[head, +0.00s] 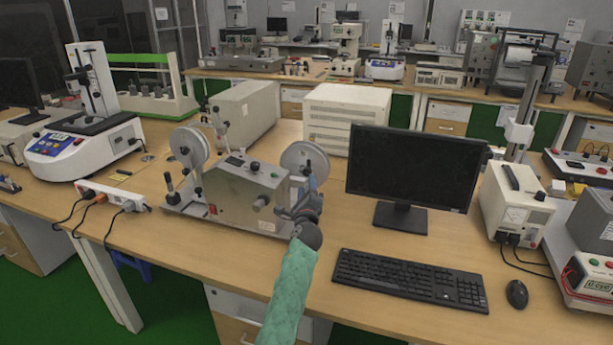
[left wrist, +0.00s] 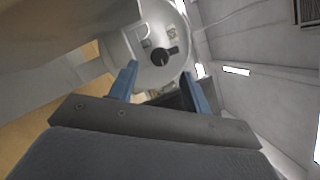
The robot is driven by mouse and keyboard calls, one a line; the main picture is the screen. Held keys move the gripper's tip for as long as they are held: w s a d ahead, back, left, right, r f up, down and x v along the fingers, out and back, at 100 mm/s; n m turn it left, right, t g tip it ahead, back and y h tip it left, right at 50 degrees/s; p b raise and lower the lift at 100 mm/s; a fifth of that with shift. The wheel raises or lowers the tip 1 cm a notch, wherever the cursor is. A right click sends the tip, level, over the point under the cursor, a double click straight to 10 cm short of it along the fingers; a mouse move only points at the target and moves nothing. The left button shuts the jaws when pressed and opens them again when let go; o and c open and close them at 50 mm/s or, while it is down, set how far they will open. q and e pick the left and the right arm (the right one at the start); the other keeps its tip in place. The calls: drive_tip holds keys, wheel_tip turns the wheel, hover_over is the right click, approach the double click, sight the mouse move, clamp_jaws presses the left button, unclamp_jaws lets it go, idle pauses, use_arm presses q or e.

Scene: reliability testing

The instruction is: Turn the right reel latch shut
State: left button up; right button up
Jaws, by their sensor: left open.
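The reel machine (head: 240,195) is a grey metal box on the wooden bench, with one white reel at each side. The right reel (head: 304,162) stands behind my left gripper (head: 310,187), which hides part of its lower edge. In the left wrist view the reel's round face (left wrist: 138,46) shows a black latch knob (left wrist: 164,56) near its middle. My left gripper's blue fingers (left wrist: 160,88) are open on either side below the latch. Nothing shows between them, and they look apart from the latch. The left reel (head: 188,147) is clear of the arm. My right gripper is out of view.
A black monitor (head: 413,168) and keyboard (head: 410,278) are right of the machine. White box instruments (head: 345,118) stand behind it. A power strip (head: 112,196) with cables lies to the left. Free bench shows in front of the machine.

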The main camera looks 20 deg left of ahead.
sight(307, 174)
use_arm(q)
drive_tip(key=x, duration=0.4)
drive_tip(key=shift+p, duration=0.3)
drive_tip(key=shift+w+a+r, duration=0.15)
drive_tip(key=shift+w+a, duration=0.05)
drive_tip(key=shift+w, duration=0.45)
drive_tip(key=shift+w+a, duration=0.1)
drive_tip(key=shift+w, duration=0.1)
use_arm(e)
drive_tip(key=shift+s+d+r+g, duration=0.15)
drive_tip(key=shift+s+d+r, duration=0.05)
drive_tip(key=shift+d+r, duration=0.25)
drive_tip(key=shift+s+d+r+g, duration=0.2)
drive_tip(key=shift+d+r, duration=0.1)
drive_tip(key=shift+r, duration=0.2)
use_arm(q)
drive_tip(key=c, duration=1)
